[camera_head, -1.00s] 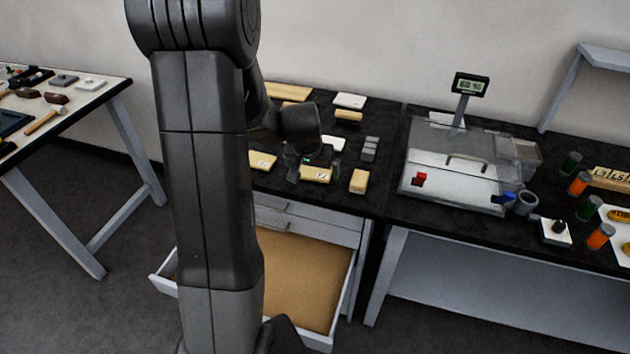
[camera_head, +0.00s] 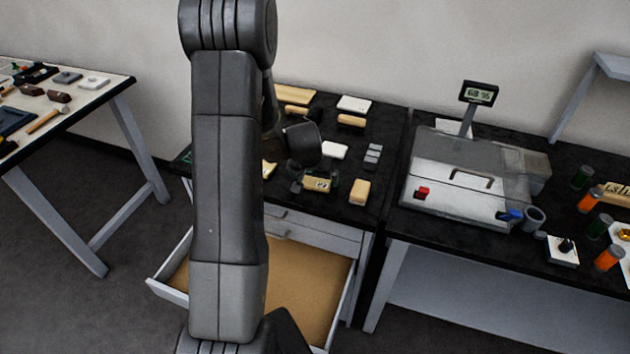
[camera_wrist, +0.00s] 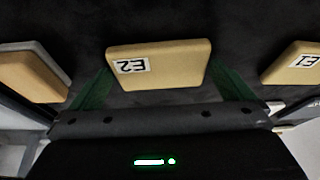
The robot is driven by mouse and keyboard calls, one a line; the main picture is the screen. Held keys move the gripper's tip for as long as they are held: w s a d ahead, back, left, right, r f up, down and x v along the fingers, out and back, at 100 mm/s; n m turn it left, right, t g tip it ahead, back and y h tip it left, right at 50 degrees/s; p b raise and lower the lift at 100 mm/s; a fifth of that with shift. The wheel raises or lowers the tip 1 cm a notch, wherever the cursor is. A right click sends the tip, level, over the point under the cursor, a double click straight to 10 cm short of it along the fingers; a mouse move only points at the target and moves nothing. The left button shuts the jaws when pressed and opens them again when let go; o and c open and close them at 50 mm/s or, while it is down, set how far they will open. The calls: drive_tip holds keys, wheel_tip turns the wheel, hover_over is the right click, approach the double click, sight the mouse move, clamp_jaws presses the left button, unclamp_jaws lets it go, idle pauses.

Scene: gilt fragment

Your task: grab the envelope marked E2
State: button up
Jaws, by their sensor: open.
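The tan envelope marked E2 (camera_wrist: 170,75) lies on the dark bench top in the wrist view, its label upside down there. In the head view the E2 envelope (camera_head: 317,185) sits near the bench's front edge, partly hidden by my arm. My gripper (camera_wrist: 160,85) is open, with one green finger on each side of the E2 envelope, close to its short ends. I cannot tell if the fingers touch it. In the head view my gripper (camera_head: 315,183) is low over the bench.
The envelope marked E1 (camera_wrist: 300,62) lies to the right in the wrist view, and another tan block (camera_wrist: 30,75) to the left. White and tan pieces lie behind on the bench. An open drawer (camera_head: 310,285) juts out below. A clear-lidded case (camera_head: 470,180) stands to the right.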

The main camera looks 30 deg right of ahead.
drive_tip(key=c, duration=0.7)
drive_tip(key=shift+r, duration=0.2)
